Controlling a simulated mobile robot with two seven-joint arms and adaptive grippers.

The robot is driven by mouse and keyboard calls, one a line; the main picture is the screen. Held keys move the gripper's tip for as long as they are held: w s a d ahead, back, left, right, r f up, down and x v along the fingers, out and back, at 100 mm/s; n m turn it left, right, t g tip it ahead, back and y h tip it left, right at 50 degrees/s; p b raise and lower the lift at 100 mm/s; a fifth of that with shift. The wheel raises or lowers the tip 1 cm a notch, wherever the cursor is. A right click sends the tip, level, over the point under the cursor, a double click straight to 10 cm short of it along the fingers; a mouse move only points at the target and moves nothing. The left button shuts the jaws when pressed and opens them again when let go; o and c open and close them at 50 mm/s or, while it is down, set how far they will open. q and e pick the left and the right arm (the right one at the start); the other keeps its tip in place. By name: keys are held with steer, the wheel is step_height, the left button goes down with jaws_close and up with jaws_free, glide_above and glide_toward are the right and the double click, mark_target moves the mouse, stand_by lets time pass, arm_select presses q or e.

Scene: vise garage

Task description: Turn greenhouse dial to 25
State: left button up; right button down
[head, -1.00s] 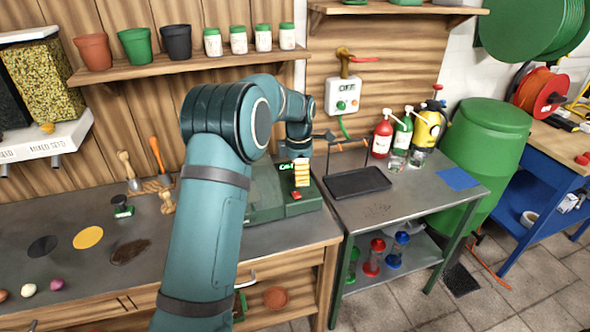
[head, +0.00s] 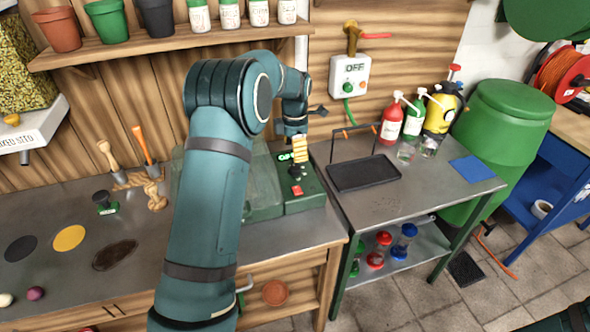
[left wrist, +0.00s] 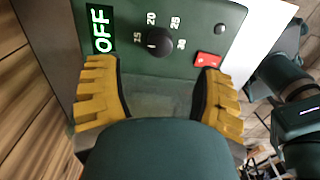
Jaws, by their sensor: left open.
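The greenhouse dial (left wrist: 158,42) is a small black knob on a green panel (left wrist: 230,20), with 15, 20, 25 and 30 printed around it. I cannot tell which number it points at. A display (left wrist: 100,30) beside it reads OFF, and a red switch (left wrist: 207,60) is on the other side. My left gripper (left wrist: 160,78) is open, its yellow fingers spread either side of the dial and apart from it. In the head view the left gripper (head: 299,150) is over the greenhouse control box (head: 305,201). The dial is hard to make out there.
The clear greenhouse cover (head: 262,192) stands left of the control box, partly behind my arm. A metal side table (head: 395,207) with a black tray (head: 363,173) stands to the right. Trowels (head: 147,148) and a dark stamp (head: 105,203) are on the bench at left.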

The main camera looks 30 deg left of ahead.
mark_target(295, 167)
arm_select(q)
step_height(295, 167, down, 7)
steer(key=shift+f+b, duration=0.15)
steer(key=shift+b, duration=0.35)
steer(key=shift+o, duration=0.2)
jaws_close()
